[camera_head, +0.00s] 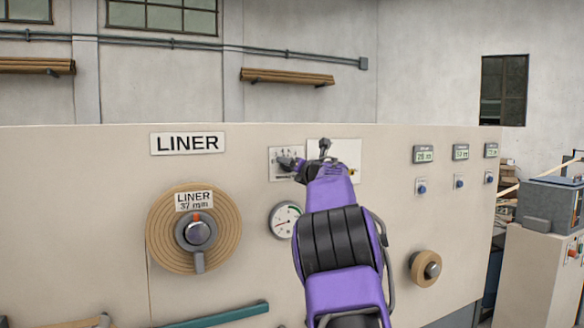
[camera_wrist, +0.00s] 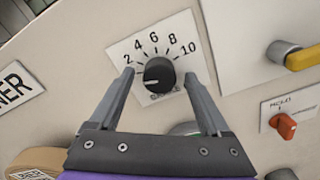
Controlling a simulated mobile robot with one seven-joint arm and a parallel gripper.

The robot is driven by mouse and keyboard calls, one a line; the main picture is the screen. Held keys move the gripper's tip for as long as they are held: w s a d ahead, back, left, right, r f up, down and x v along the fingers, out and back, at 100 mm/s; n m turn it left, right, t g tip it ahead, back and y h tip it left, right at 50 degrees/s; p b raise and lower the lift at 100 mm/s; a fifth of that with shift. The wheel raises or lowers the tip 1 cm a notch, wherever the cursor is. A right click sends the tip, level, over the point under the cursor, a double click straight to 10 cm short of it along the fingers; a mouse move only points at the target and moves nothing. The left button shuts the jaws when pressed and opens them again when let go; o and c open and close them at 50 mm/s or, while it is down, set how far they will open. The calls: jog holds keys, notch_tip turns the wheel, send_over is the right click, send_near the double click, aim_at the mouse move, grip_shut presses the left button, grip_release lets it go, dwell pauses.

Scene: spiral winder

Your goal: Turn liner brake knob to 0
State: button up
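The liner brake knob (camera_wrist: 159,75) is a round black knob on a white dial plate (camera_wrist: 140,50) with the numbers 2 to 10 around it. A pale pointer line on the knob seems to point to the left, below the 2; any 0 mark is hidden or unreadable. My gripper (camera_wrist: 158,78) is open, with one finger on each side of the knob. Gaps seem to show between fingers and knob; I cannot tell how deep the fingertips reach. In the head view the dial plate (camera_head: 275,155) is partly covered by my gripper (camera_head: 290,164).
The LINER sign (camera_head: 187,142) and a liner roll (camera_head: 160,232) are on the panel to the left. A pressure gauge (camera_head: 284,220) sits below the dial. A yellow-handled switch (camera_wrist: 302,57) and a red knob (camera_wrist: 285,126) are to the right in the wrist view.

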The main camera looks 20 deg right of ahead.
jog(key=s, duration=1.7)
jog(key=shift+s+d, duration=0.2)
jog(key=shift+d, duration=0.05)
